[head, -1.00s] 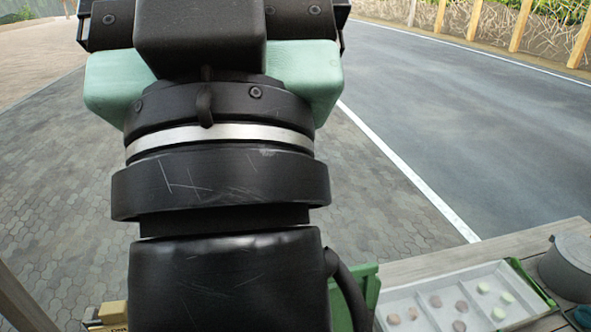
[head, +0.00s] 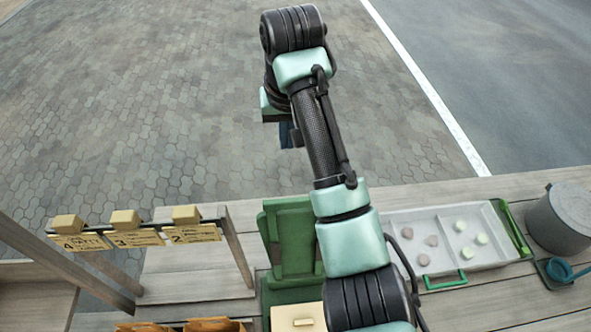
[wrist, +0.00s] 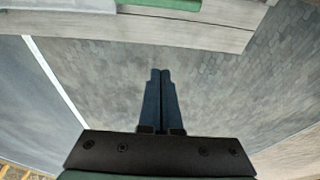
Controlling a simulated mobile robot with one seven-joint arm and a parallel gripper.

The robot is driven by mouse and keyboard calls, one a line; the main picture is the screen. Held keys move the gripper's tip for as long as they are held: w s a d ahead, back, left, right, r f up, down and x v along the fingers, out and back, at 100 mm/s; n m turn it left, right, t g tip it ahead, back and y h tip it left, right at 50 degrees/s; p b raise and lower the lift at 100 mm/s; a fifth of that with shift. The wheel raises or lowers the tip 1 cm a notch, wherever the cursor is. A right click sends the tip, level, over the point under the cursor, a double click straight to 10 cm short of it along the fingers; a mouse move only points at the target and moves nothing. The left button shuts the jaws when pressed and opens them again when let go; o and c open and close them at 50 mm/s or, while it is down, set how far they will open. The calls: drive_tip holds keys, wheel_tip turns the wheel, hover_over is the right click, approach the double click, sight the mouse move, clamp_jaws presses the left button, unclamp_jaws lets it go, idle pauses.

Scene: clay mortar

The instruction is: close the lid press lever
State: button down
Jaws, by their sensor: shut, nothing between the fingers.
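A green hinged panel (head: 292,238) stands raised at the back of a green box-like base (head: 285,290) on the wooden bench. It looks like the lid press, open, but I cannot make out a separate lever. My arm hides its right side. My gripper (head: 291,135) is beyond the bench's far edge, over the paving, apart from the green panel. In the wrist view its two blue fingers (wrist: 161,75) are together, with nothing between them.
A pale tray (head: 400,222) with several small clay pieces and green handles lies right of my arm. A rail with numbered tags (head: 135,238) crosses the left side. Open paving lies beyond.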

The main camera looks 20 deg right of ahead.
drive_tip(key=s+f+g+p, duration=0.1)
drive_tip(key=s+f+p, duration=0.2)
drive_tip(key=f, duration=0.7)
drive_tip(key=shift+s+p, duration=0.35)
drive_tip(key=shift+s, duration=0.05)
idle(0.3)
